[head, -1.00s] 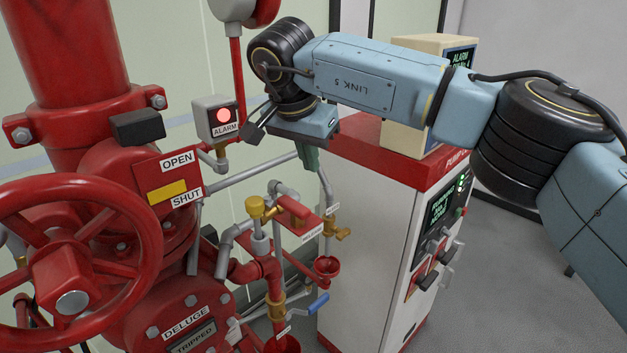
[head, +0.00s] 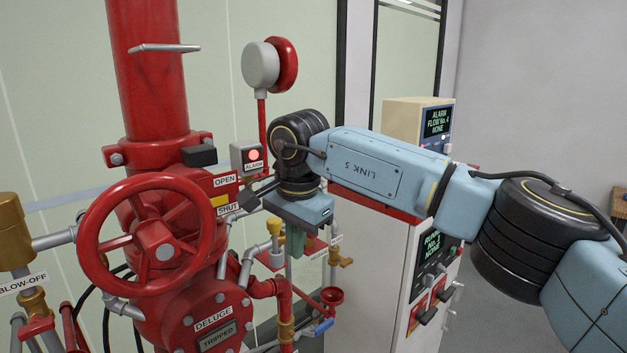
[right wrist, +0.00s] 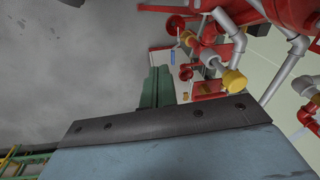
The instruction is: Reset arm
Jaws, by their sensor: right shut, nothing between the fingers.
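My right arm reaches in from the right in the head view. Its right gripper (head: 297,244) points down, with green fingers closed together and nothing between them. It hangs in front of the small red pipework and the cabinet's left side. The right wrist view also shows the closed green fingers (right wrist: 157,88), with the pipework beyond them. The fingertips appear clear of the pipes, though the exact gap cannot be told. My left gripper is not in view.
A red handwheel (head: 152,245) and the deluge valve (head: 207,322) stand left of the gripper. A lit alarm box (head: 247,157) is close by, below a red bell (head: 283,66). A yellow-capped valve (head: 274,226) is beside the fingers. The white pump cabinet (head: 375,270) stands behind.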

